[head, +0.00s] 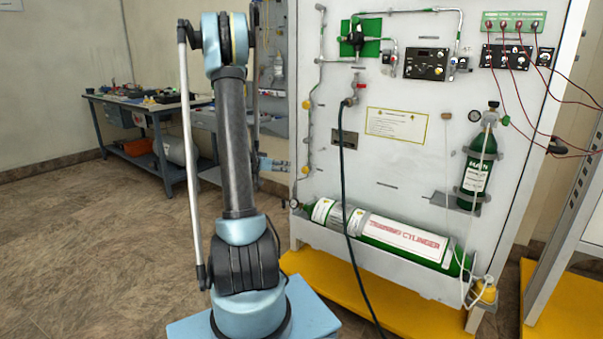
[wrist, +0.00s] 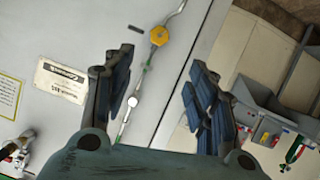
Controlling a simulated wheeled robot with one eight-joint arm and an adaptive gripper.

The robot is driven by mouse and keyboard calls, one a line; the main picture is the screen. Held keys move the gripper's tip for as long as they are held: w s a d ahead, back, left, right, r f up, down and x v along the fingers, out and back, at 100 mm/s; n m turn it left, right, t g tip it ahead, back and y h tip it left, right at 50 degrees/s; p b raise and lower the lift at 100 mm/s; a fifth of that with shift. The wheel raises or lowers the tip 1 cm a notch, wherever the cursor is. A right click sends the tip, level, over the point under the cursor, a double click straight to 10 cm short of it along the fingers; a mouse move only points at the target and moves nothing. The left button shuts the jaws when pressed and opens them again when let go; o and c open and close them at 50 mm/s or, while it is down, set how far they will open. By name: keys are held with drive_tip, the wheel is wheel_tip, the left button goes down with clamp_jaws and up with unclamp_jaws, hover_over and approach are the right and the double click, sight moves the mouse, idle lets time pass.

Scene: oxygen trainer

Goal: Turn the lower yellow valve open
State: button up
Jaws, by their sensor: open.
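The lower yellow valve (head: 305,170) sits on a thin pipe along the left edge of the white panel. It appears to be the yellow knob (wrist: 159,35) in the wrist view, beyond my fingertips. An upper yellow valve (head: 307,104) is higher on the same pipe run. My gripper (head: 275,164) is left of the lower valve in the head view, partly hidden behind my arm. In the wrist view my gripper (wrist: 165,92) is open, with its fingers spread and nothing between them. The valve appears apart from both fingers.
A dark hose (head: 345,190) hangs down the panel. A workbench (head: 150,110) stands behind at left. Open floor lies at left.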

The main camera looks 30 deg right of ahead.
sight(304, 170)
drive_tip(key=x, duration=1.7)
drive_tip(key=shift+c, duration=0.2)
drive_tip(key=c, duration=1)
